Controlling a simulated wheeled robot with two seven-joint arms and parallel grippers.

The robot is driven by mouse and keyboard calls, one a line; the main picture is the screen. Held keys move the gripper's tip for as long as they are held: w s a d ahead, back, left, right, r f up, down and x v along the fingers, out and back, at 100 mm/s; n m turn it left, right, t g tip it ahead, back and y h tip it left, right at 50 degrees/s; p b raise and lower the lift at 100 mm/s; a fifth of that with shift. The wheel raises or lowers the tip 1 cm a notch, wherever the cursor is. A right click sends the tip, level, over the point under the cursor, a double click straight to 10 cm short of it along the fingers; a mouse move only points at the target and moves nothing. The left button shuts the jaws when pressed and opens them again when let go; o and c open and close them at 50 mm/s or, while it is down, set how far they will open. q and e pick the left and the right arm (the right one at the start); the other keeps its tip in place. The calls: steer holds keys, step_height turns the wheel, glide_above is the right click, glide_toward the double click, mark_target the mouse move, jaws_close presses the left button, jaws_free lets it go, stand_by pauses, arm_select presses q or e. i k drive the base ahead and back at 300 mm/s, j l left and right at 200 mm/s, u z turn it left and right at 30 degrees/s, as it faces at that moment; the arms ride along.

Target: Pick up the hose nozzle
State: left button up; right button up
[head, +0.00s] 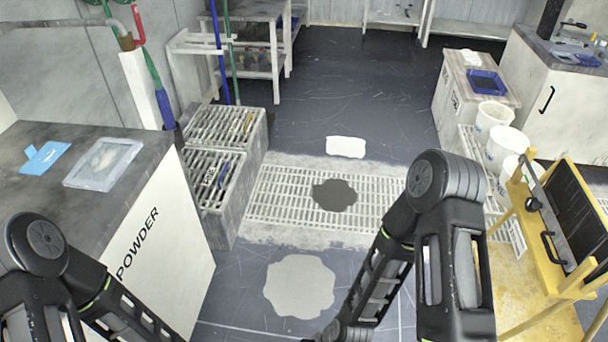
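No part is clearly identifiable as the hose nozzle. A green and blue tapered piece (159,92) hangs against a white post at the upper left, and it may be the nozzle. A red bent pipe (138,22) shows just above it. My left arm enters at the bottom left beside the POWDER cabinet, and its gripper is out of the frame. My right arm reaches down through the bottom middle, and its gripper is also outside the frame. Neither gripper is seen touching anything.
The POWDER cabinet (170,265) stands at left, with a clear tray (103,164) and blue sheet (45,157) on top. Slatted crates (213,128) sit behind it. A yellow stand (545,225) and white buckets (492,118) are at right. The floor between has a grate (280,200) and flat patches.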

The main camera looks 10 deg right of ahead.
mark_target(161, 94)
steer(key=i+l+u, duration=0.15)
steer(key=i+l, duration=0.15)
steer(key=i+l+u, duration=0.1)
steer(key=i+l, duration=0.15)
steer(key=l, duration=0.2)
steer(key=i+l+u, duration=0.15)
steer(key=l, duration=0.3)
steer(key=i+l+u, duration=0.15)
steer(key=i+l, duration=0.15)
steer(key=l, duration=0.15)
steer(key=i+l+u, duration=0.1)
steer(key=l, duration=0.35)
steer(key=i+l+u, duration=0.15)
steer(key=i+l, duration=0.15)
steer(key=l, duration=0.2)
steer(key=i+l+u, duration=0.1)
steer(key=l, duration=0.4)
steer(key=i+l+u, duration=0.15)
steer(key=l, duration=0.4)
